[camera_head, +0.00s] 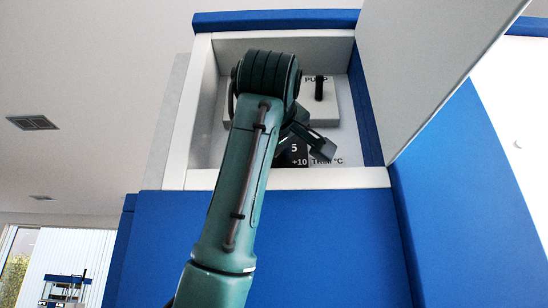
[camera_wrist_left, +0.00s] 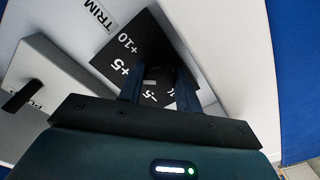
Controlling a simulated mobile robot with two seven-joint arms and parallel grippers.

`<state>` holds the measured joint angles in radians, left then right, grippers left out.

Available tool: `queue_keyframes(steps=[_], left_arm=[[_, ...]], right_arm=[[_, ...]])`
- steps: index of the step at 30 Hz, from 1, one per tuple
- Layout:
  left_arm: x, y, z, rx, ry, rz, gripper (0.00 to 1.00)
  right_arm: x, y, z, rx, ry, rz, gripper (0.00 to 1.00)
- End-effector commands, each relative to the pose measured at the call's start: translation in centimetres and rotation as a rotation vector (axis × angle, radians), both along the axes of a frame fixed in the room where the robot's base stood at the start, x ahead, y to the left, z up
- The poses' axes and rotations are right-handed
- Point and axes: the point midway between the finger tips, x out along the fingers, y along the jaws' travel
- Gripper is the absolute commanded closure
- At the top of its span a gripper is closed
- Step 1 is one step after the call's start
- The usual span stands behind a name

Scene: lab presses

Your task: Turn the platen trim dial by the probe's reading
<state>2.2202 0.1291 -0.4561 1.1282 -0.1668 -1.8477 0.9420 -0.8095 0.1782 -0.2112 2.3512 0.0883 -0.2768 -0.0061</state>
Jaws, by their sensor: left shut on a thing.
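The trim dial's black scale plate (camera_head: 298,159) sits low in the recessed bay, with "5", "+10" and "TRIM °C" readable in the head view. In the left wrist view, the scale plate (camera_wrist_left: 112,65) shows +10, +5 and -5. My left gripper (camera_wrist_left: 159,88) is shut on the dark dial knob (camera_wrist_left: 157,74), one finger on each side. In the head view my left gripper (camera_head: 308,142) is partly hidden by my arm, which also covers part of the dial. The knob's pointer mark is not clear. No probe or reading is visible. My right gripper is out of view.
A grey pump box (camera_head: 329,112) with a black lever (camera_head: 319,88) stands beside the dial. White bay walls (camera_head: 290,179) frame the recess closely. An open grey door panel (camera_head: 425,65) hangs at right. Blue cabinet faces (camera_head: 300,245) lie below.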

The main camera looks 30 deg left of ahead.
Motion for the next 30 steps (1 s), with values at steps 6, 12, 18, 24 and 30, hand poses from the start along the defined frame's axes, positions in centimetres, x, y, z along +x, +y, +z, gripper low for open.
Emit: queue_keyframes(steps=[6,12,18,24,30], left_arm=[[-0.1,0.0,0.1,0.001,-0.002,0.001,0.59],[-0.1,0.0,0.0,0.002,-0.001,0.0,0.44],[0.0,0.0,0.0,0.001,0.0,0.001,0.44],[-1.4,-0.9,0.0,0.003,-0.003,-0.002,0.44],[-5.1,-3.2,0.0,0.003,-0.005,-0.003,0.44]], right_arm=[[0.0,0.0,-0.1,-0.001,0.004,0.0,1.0],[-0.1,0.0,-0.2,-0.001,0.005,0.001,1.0],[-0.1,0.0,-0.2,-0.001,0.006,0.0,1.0],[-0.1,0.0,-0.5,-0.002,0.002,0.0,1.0],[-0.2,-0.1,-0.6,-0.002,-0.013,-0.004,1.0]])
